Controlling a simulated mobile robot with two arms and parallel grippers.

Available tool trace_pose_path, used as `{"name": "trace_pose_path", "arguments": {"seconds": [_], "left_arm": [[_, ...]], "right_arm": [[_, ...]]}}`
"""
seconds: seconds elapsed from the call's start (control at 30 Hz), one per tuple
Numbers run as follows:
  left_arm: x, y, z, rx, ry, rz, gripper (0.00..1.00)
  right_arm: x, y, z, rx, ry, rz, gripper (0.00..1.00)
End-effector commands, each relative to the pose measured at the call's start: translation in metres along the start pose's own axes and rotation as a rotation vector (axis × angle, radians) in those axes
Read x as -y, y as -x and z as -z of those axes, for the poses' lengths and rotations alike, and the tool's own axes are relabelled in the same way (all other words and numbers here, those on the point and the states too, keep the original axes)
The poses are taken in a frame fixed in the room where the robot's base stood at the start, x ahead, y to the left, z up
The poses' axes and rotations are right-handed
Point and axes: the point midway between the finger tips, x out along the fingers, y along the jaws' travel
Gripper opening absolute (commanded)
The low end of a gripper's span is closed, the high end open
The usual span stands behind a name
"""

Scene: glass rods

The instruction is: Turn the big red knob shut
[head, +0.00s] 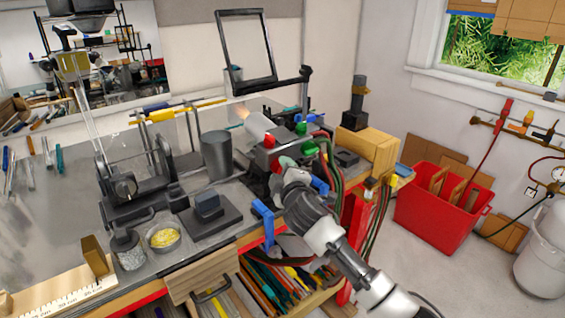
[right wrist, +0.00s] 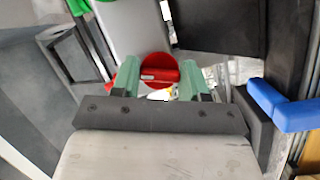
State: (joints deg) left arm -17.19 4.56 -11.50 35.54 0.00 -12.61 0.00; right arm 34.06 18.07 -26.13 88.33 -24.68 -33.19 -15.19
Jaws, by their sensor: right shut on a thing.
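The big red knob (right wrist: 160,70) shows in the right wrist view as a round red disc with a raised bar across it. My right gripper (right wrist: 160,80) has its green fingers on either side of the knob and is shut on it. In the head view my right gripper (head: 284,166) reaches in to the front of the burner (head: 261,128), and its fingers largely hide the knob there. A faint orange flame glows at the burner's left end. My left gripper is in neither view.
Smaller red and green knobs (head: 308,147) sit close by on the burner. Hoses hang to its right, and a blue clamp (head: 263,219) is on the bench edge. A grey cylinder (head: 216,155) stands to the left. A red bin (head: 440,210) stands on the floor.

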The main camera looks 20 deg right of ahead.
Motion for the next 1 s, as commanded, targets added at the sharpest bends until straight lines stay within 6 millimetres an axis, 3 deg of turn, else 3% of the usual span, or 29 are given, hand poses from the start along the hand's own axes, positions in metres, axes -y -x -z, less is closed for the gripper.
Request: {"name": "trace_pose_path", "arguments": {"seconds": [0.03, 0.6, 1.0], "left_arm": [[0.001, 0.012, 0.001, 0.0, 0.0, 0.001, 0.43], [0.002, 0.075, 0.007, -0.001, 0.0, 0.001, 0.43], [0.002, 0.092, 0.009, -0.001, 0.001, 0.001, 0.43]], "right_arm": [[-0.004, 0.0, 0.002, 0.003, -0.042, 0.021, 0.21], [-0.006, 0.0, 0.001, 0.003, -0.542, 0.227, 0.21], [-0.003, -0.001, -0.002, 0.002, -0.867, 0.361, 0.21]]}}
